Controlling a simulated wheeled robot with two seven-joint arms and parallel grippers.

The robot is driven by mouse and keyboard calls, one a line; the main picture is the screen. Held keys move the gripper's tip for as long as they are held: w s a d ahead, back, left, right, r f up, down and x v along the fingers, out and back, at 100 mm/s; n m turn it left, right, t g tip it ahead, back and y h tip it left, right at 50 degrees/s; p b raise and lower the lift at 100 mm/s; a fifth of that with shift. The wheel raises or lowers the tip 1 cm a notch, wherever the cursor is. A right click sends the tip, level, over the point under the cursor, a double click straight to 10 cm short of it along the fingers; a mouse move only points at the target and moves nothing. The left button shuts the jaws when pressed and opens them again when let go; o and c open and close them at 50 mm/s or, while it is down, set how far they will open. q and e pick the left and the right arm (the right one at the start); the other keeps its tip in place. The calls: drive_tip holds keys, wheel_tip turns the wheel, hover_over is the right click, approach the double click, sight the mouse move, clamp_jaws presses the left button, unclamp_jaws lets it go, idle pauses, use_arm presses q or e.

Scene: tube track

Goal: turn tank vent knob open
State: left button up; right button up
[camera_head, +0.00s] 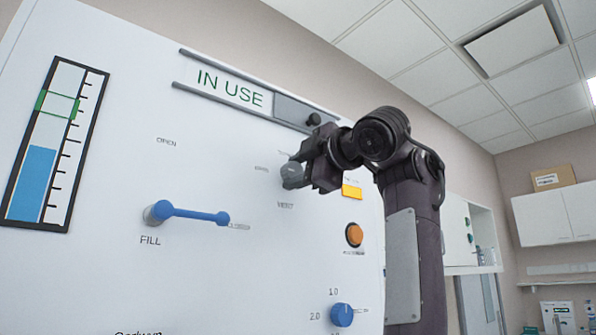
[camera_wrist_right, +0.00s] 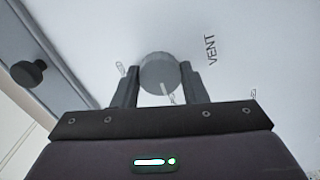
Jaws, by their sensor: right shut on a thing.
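The tank vent knob (camera_head: 291,175) is a grey round knob on the white panel, above the printed word VENT. My right gripper (camera_head: 308,172) reaches it from the right in the head view and partly hides it and its labels. In the right wrist view the knob (camera_wrist_right: 159,73) sits between the two dark fingers of my right gripper (camera_wrist_right: 159,86), one on each side. The gripper is shut on the knob. A pale line marks the knob's face. My left gripper is not in view.
The white panel (camera_head: 110,270) also carries a blue FILL lever (camera_head: 190,214), a level gauge (camera_head: 50,150), an IN USE sign (camera_head: 230,88), an orange button (camera_head: 354,235) and a blue dial (camera_head: 342,314). A dark slider knob (camera_wrist_right: 28,74) is near the gripper.

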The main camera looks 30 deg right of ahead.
drive_tip(key=shift+r, duration=0.1)
idle(0.5)
drive_tip(key=o, duration=1)
drive_tip(key=shift+w, duration=0.15)
drive_tip(key=shift+s+f+b, duration=0.2)
drive_tip(key=shift+s+b, duration=0.25)
drive_tip(key=shift+s, duration=0.15)
drive_tip(key=s+b, duration=0.1)
drive_tip(key=s, duration=0.1)
drive_tip(key=s+b, duration=0.1)
drive_tip(key=s, duration=0.1)
drive_tip(key=s+b, duration=0.1)
drive_tip(key=s, duration=0.1)
drive_tip(key=shift+s+d+r, duration=0.1)
drive_tip(key=shift+s+d, duration=0.2)
drive_tip(key=shift+d, duration=0.05)
